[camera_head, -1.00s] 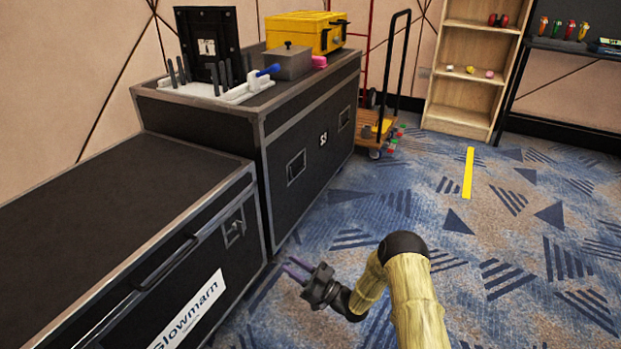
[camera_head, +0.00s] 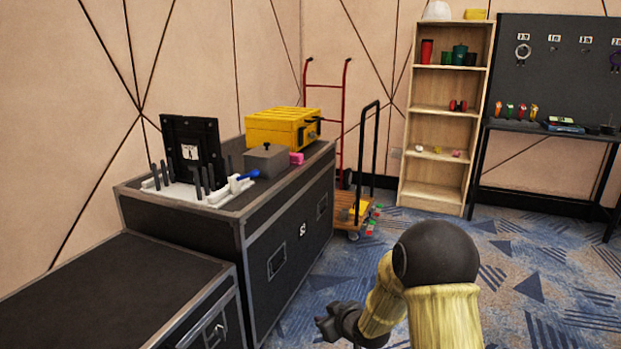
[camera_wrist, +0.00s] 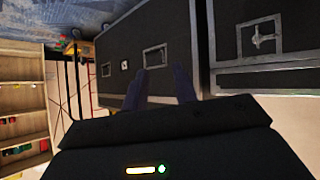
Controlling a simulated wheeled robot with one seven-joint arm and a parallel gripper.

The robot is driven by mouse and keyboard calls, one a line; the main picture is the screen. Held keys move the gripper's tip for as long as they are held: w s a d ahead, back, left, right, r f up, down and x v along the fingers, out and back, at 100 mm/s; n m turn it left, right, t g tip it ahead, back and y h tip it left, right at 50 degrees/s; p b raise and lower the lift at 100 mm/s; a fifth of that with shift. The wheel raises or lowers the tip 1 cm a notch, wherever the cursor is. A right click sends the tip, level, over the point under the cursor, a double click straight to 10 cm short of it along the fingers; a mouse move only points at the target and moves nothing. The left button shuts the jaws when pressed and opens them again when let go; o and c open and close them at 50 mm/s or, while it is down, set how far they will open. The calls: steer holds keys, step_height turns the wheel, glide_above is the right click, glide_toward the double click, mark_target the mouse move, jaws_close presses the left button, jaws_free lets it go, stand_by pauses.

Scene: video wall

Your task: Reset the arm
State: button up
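My arm rises at the lower right of the head view, with a dark joint and tan sleeves. My gripper (camera_head: 325,325) shows low in front of the tall black case (camera_head: 285,245); its fingers are hardly visible there. In the wrist view its two dark purple fingers (camera_wrist: 161,88) stand apart with a gap between them and nothing held. The tall case also shows behind the fingers in the wrist view (camera_wrist: 150,30). My gripper appears clear of the case, but the exact distance cannot be told.
A lower black case (camera_head: 110,295) stands at left. On the tall case are a yellow box (camera_head: 280,127), a grey box (camera_head: 266,162) and a white rack (camera_head: 195,195). A hand cart (camera_head: 360,205) and a wooden shelf (camera_head: 430,180) stand behind. Carpet (camera_head: 540,285) at right is free.

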steer(key=s+d+r+m+g+h+p, duration=0.25)
steer(key=s+d+r, duration=0.2)
steer(key=s, duration=0.45)
steer(key=s+d+r+m+g+h+p, duration=0.1)
steer(key=s+d+r+m+g+p, duration=0.15)
steer(key=s+r, duration=0.5)
steer(key=s+d+r+m+g+h+p, duration=0.2)
steer(key=s+d+r+m+p, duration=0.15)
steer(key=s, duration=0.75)
steer(key=w+p+v, duration=0.2)
steer(key=p+v, duration=1)
steer(key=w+r+p+v, duration=0.1)
steer(key=w+p+v, duration=0.2)
steer(key=p+v, duration=0.8)
steer(key=w+r+p+v, duration=0.1)
steer(key=w+p+v, duration=0.2)
steer(key=p+v, duration=0.9)
steer(key=shift+d+r+n+p, duration=0.25)
steer(key=shift+d+n+p, duration=0.2)
steer(key=shift+p, duration=0.15)
steer(key=shift+w, duration=0.15)
steer(key=shift+w+a, duration=0.15)
steer(key=shift+a, duration=0.05)
